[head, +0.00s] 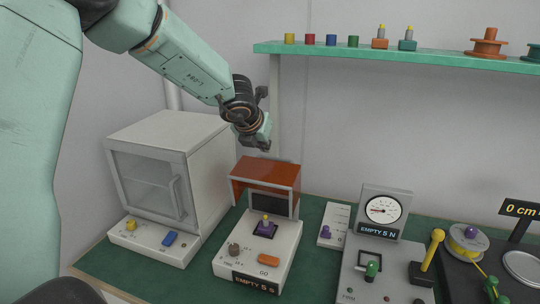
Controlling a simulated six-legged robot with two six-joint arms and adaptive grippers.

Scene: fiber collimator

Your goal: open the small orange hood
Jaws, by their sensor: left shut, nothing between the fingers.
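The small orange hood (270,173) sits at the back of a white bench device (228,263), tilted up, with its dark underside opening showing below it. In front of it, a purple holder with a yellow-topped piece (265,227) is uncovered. My left gripper (266,148) comes in from the upper left and hangs just above and behind the hood's top edge. Its fingers are shut and empty. Whether the fingertips touch the hood I cannot tell. My right gripper is not in view.
A white cabinet with a glass door (150,185) stands to the left of the device. A force gauge unit (383,210) and a yellow lever (432,250) stand to the right. A green shelf (400,56) with small parts runs along the wall above.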

